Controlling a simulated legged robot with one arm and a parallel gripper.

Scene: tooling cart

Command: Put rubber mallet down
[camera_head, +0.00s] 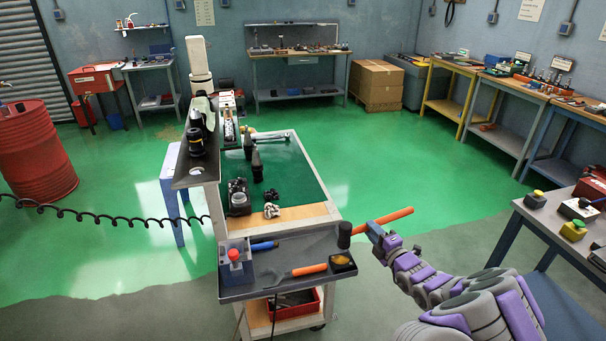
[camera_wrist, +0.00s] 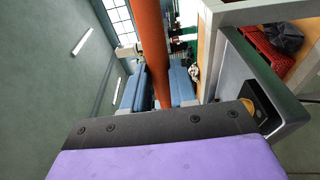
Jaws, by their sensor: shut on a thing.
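The rubber mallet has a black head (camera_head: 344,236) and an orange handle (camera_head: 396,215). My gripper (camera_head: 374,229) is shut on the handle, at the right of the cart's front tray (camera_head: 283,287). In the head view the head overlaps the tray's right end, above a black holder with a yellow piece (camera_head: 342,262); I cannot tell the gap. In the wrist view the handle (camera_wrist: 152,50) runs between the blue fingers (camera_wrist: 159,88), and the tray's grey edge (camera_wrist: 262,85) is at the right. The mallet's head is not visible there.
The tray also holds an orange-handled tool (camera_head: 308,270), a blue-handled tool (camera_head: 264,246) and a grey box with a red button (camera_head: 234,262). A red bin (camera_head: 295,306) sits below. A table with yellow and green buttons (camera_head: 538,217) stands right. Open floor lies between.

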